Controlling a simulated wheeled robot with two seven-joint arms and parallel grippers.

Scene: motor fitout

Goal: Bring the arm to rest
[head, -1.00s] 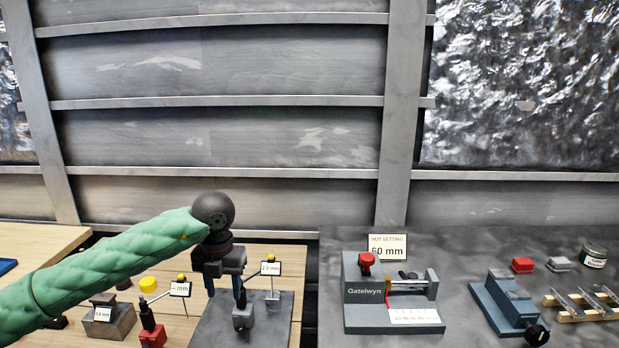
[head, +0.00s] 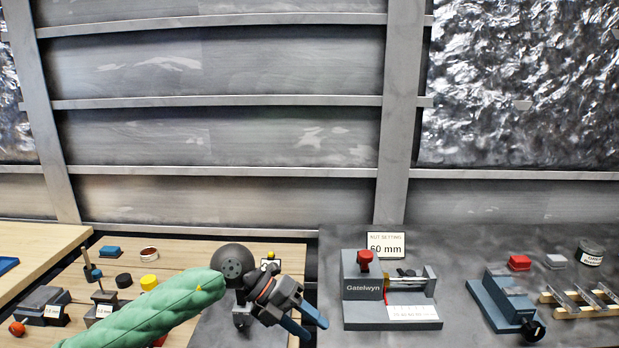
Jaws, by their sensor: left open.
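My left arm, in a green sleeve, comes in from the lower left of the head view. Its black and grey left gripper (head: 308,324) is tilted down to the right, with two blue-grey fingers apart and nothing between them. It is over the right part of a grey plate (head: 212,326) on the wooden bench. The wrist and gripper hide part of a small grey device (head: 242,316) on that plate and most of its label. My right gripper does not show.
Right of the gripper stands the Gatelwyn fixture (head: 362,290) with a "60 mm" sign (head: 386,245). Further right are a blue-grey clamp block (head: 500,300), a red block (head: 519,263), a jar (head: 590,252) and a wooden rack (head: 580,302). Several gauges and blocks, including a yellow cap (head: 149,282), stand left.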

